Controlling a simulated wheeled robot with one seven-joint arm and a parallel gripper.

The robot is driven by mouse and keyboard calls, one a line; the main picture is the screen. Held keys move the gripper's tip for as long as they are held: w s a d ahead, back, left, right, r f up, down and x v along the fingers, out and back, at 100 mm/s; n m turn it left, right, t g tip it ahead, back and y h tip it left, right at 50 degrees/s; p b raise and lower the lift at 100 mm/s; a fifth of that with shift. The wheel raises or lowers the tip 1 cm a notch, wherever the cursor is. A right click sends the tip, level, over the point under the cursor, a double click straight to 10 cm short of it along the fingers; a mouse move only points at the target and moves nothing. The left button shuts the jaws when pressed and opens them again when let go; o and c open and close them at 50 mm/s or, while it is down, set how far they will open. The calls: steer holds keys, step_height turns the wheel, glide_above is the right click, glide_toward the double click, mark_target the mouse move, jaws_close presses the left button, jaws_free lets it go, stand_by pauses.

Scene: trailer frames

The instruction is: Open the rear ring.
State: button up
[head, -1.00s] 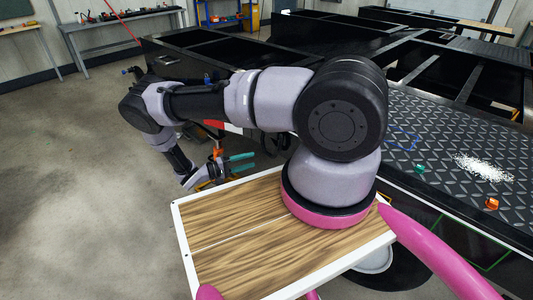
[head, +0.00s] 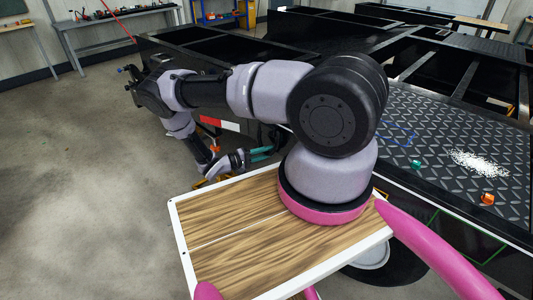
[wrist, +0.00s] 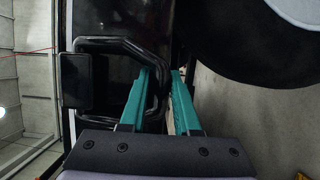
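A black bent-bar ring (wrist: 110,42) stands at the trailer's dark side in the wrist view, beside a black rectangular block (wrist: 75,80). I cannot tell for sure that it is the rear ring. My gripper's teal fingers (wrist: 161,72) are apart, with the ring's right-hand bar seeming to lie between their tips. Whether they touch it is unclear. In the head view my gripper (head: 263,153) is low beside the trailer (head: 455,115), and the ring cannot be made out there.
A round black wheel (wrist: 245,50) is close on the right in the wrist view. A red-and-white marker (head: 219,123) is on the trailer near my arm. Small green (head: 416,165) and orange (head: 487,199) things lie on the trailer deck. Open floor (head: 80,190) is at left.

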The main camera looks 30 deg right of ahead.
jaws_close()
stand_by(1.2)
